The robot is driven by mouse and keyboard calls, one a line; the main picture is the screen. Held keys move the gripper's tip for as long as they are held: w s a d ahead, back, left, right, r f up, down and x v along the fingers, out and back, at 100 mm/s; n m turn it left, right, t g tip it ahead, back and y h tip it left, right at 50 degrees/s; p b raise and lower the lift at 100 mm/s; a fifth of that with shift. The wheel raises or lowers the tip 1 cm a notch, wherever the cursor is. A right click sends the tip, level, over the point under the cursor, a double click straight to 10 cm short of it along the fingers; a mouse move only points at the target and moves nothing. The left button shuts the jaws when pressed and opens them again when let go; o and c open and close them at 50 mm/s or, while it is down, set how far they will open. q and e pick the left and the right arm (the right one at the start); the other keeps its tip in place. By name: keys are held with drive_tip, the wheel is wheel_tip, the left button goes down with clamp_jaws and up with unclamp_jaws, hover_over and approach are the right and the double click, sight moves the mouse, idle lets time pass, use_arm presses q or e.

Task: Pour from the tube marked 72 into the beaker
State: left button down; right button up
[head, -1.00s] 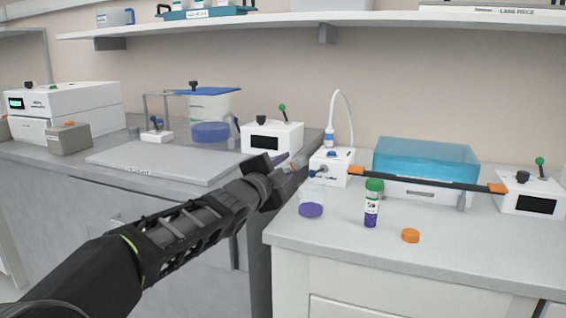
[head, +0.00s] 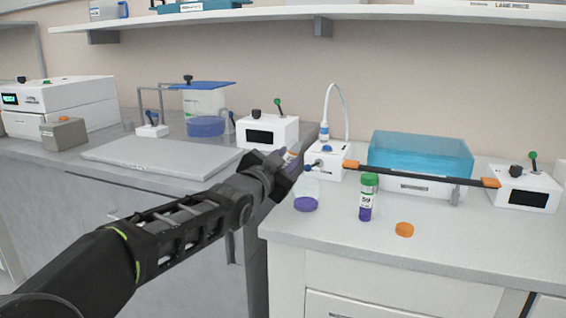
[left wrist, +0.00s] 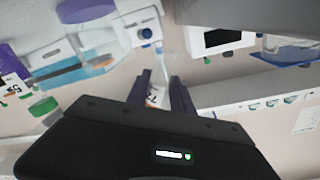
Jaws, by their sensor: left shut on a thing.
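My left gripper (head: 287,164) is shut on a tube, held in the air just left of and above the beaker (head: 306,203). Only a small part of the tube (head: 292,156) shows past the fingers in the head view. In the left wrist view the tube (left wrist: 155,96) sits between the two fingers, with part of a label showing 72. Its tilt and contents are hard to tell. The beaker is clear, upright on the right bench, with purple liquid at its bottom; it also shows in the left wrist view (left wrist: 97,50). My right gripper is out of view.
A green-capped tube marked 59 (head: 367,200) stands right of the beaker. An orange cap (head: 404,229) lies near it. The bench front is clear.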

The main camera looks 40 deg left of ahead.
use_arm(q)
drive_tip(key=shift+d+r+n, duration=0.1)
drive_tip(key=shift+d+n, duration=0.05)
drive_tip(key=shift+n, duration=0.25)
drive_tip(key=shift+a+r+n+p, duration=0.25)
drive_tip(key=shift+a+n+p, duration=0.1)
drive_tip(key=shift+n+p, duration=0.25)
drive_tip(key=shift+s+a+n+p, duration=0.1)
drive_tip(key=shift+a+n+p, duration=0.25)
drive_tip(key=shift+n, duration=0.25)
drive_tip(key=shift+s+a+n+p, duration=0.1)
drive_tip(key=shift+a+n+p, duration=0.25)
drive_tip(key=shift+n, duration=0.25)
drive_tip(key=shift+s+a+f+n, duration=0.2)
drive_tip(key=shift+a+n, duration=0.2)
drive_tip(key=shift+n, duration=0.2)
